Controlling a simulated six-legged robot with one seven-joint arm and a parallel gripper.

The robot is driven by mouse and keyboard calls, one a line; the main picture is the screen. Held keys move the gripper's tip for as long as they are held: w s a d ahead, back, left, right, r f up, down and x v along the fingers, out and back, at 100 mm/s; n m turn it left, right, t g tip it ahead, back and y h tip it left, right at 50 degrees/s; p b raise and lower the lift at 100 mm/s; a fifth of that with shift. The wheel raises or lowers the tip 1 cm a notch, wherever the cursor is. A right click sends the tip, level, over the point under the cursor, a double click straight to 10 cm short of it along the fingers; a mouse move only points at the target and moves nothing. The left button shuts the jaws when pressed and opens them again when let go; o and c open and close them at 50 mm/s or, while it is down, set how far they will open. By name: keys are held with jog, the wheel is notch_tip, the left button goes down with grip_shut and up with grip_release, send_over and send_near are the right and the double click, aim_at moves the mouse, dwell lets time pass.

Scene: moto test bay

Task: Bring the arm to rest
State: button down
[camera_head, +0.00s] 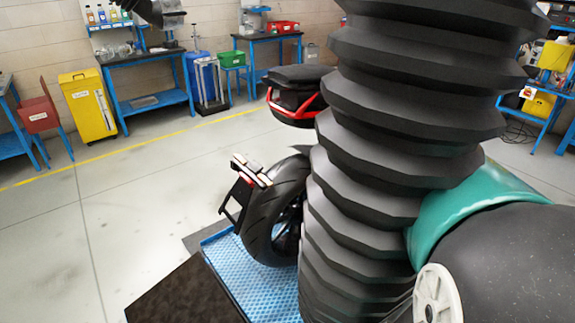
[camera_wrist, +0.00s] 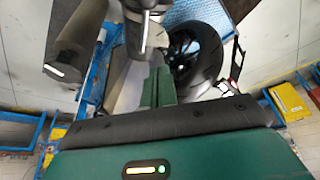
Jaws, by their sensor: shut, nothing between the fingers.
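My gripper (camera_wrist: 158,88) shows in the wrist view as two green fingers side by side, shut and empty. A motorcycle rear wheel (camera_wrist: 196,58) shows beyond the fingers, a little to their right. In the head view my black ribbed arm cover fills the middle and right and hides most of the motorcycle. The motorcycle's rear tyre (camera_head: 270,212) and its black and red top case (camera_head: 297,92) show to the left of that cover. I cannot make out my gripper in the head view.
The motorcycle stands on a blue platform (camera_head: 226,262), with a dark mat (camera_head: 182,296) beside it. A yellow bin (camera_head: 86,106), blue workbench (camera_head: 150,100) and red box (camera_head: 38,114) line the back wall. The pale floor at left is clear.

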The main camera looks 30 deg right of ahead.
jog(key=s+a+r+n, duration=0.1)
jog(key=s+a+r, duration=0.1)
jog(key=a, duration=0.5)
jog(key=s+a+r+n+t+y, duration=0.1)
jog(key=s+a+n, duration=0.1)
jog(key=s+a, duration=0.3)
jog(key=s+a+r+n, duration=0.1)
jog(key=s+a, duration=0.3)
jog(key=a, duration=0.7)
jog(key=shift+s+r+n+t+y, duration=0.2)
jog(key=shift+r+n+t+y, duration=0.15)
jog(key=shift+r, duration=0.45)
jog(key=shift+d, duration=0.1)
